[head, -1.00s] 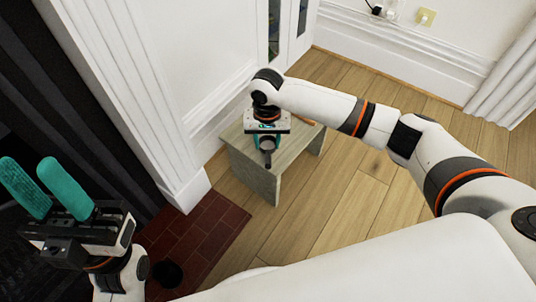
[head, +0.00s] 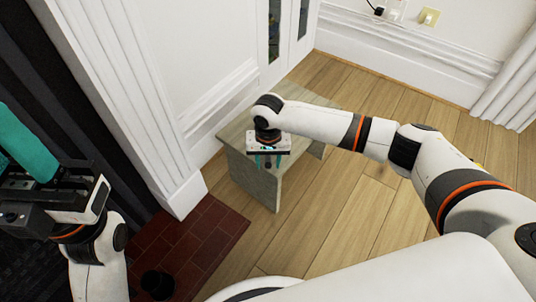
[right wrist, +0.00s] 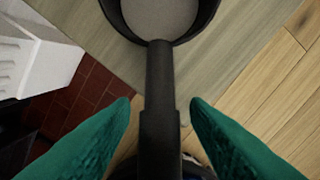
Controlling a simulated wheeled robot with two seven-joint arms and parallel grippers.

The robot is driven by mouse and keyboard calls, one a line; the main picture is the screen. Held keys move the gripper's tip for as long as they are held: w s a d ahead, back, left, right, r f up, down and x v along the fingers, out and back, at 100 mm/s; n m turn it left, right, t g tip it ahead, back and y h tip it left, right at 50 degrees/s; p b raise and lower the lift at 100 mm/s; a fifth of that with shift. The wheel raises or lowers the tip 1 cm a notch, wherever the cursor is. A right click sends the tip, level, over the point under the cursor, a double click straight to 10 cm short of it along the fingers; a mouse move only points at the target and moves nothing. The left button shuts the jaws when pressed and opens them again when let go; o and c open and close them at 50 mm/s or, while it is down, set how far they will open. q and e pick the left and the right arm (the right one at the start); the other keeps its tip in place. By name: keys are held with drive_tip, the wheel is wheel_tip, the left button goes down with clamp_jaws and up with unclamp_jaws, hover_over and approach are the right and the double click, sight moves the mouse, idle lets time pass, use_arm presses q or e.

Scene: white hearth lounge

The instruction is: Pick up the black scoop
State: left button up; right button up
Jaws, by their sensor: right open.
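The black scoop (right wrist: 162,70) is seen from above in the right wrist view, its round bowl at the top edge and its handle running down the middle. My right gripper (right wrist: 160,103) is open, one green finger on each side of the handle with gaps. In the head view my right gripper (head: 268,160) is over a small wooden table (head: 252,178) and hides most of the scoop. My left gripper (head: 28,150) is at the left edge, partly cut off and away from the scoop. One finger shows, set apart as before; nothing is seen in it.
A white wall with a moulded pilaster (head: 150,130) stands close to the table's left. A dark red brick hearth (head: 205,235) lies at its front left. Open wooden floor (head: 330,215) lies to the right.

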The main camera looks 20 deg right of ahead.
drive_tip(key=shift+r, duration=0.1)
clamp_jaws()
